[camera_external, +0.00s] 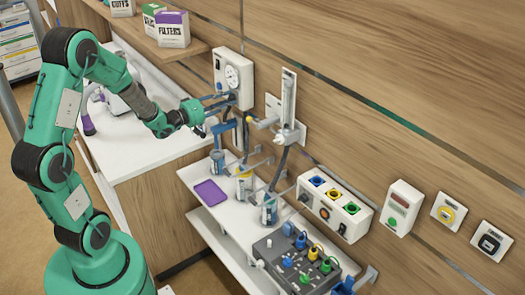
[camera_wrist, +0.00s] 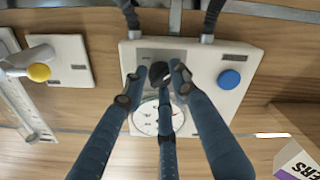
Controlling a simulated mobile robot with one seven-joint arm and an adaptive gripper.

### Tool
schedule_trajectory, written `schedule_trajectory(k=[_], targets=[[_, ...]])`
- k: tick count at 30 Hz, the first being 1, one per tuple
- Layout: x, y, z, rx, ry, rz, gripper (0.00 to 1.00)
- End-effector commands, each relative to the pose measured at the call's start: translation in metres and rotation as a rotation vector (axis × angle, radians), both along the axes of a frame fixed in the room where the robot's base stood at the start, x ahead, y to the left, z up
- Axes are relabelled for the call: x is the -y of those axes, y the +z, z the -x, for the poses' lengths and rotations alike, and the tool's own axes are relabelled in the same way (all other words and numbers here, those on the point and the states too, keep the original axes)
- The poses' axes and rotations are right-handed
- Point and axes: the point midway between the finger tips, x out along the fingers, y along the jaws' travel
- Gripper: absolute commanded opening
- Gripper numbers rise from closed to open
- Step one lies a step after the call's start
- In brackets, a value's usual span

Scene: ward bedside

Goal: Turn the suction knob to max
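The suction unit is a white wall box (camera_external: 221,68) with a round dial gauge (camera_external: 232,76). It also shows in the wrist view (camera_wrist: 225,112), with its gauge (camera_wrist: 176,116) partly behind my fingers. A dark knob (camera_wrist: 157,69) on a grey panel of the box lies between my fingertips in the wrist view. In the external view my fingers hide the knob. My gripper (camera_external: 226,101) is at the lower front of the box, and its three fingers (camera_wrist: 160,75) stand around the knob. I cannot tell whether they touch it. The knob's marks are not readable.
A blue button (camera_wrist: 229,79) is on the same box, beside my fingers. A flowmeter (camera_external: 288,105) with a yellow part stands close on the right. Below are canisters (camera_external: 269,210) and a shelf with a purple tray (camera_external: 210,193). A filters box (camera_external: 172,30) sits above left.

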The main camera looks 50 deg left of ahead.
Motion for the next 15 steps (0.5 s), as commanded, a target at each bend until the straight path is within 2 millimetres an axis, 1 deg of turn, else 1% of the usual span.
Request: schedule_trajectory(k=[1, 2, 10, 15], targets=[[0.0004, -0.0013, 0.0003, -0.002, -0.001, 0.001, 0.06], [0.0004, -0.0014, 0.0004, -0.002, -0.001, 0.001, 0.01], [0.0007, -0.0027, 0.0006, -0.004, -0.001, -0.01, 0.01], [0.0008, -0.0042, 0.0008, -0.004, -0.001, -0.052, 0.01]])
